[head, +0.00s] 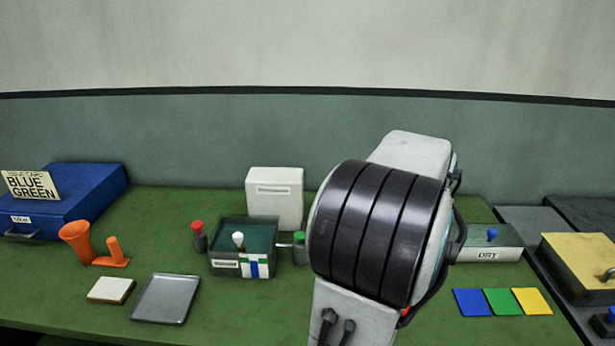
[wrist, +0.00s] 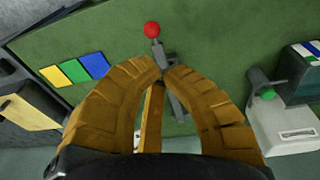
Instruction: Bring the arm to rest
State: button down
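My gripper (wrist: 163,70) shows in the wrist view as two brown, ribbed, curved fingers over the green table (wrist: 215,60). Their tips are close together. A grey piece with a red knob (wrist: 152,30) shows beyond and between the tips, and I cannot tell whether the fingers touch it. In the head view my arm stands raised in front of the table and hides the part behind it. The fingers are not visible there.
At left are a blue box (head: 88,190), an orange holder (head: 76,238) and a flat grey tray (head: 165,300). A red-knobbed piece (head: 198,232) stands beside a green bin (head: 227,255). A DRY box (head: 490,253) and colour cards (head: 502,302) lie right of my arm.

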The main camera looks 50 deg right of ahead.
dwell(0.3)
jog(key=a+f+m, duration=0.4)
jog(key=a, duration=0.3)
jog(key=w+a+r+n+t, duration=0.1)
jog(key=w+a+n, duration=0.2)
jog(key=a, duration=0.6)
jog(key=w+a+r+n+t+y, duration=0.1)
jog(key=w+a+n, duration=0.3)
jog(key=a, duration=0.5)
jog(key=w+a+r+n+t, duration=0.1)
jog(key=w+a+n, duration=0.3)
jog(key=a+n, duration=0.3)
jog(key=shift+w+a+t+y, duration=0.2)
jog(key=shift+a+t+y, duration=0.1)
jog(key=shift+a, duration=0.9)
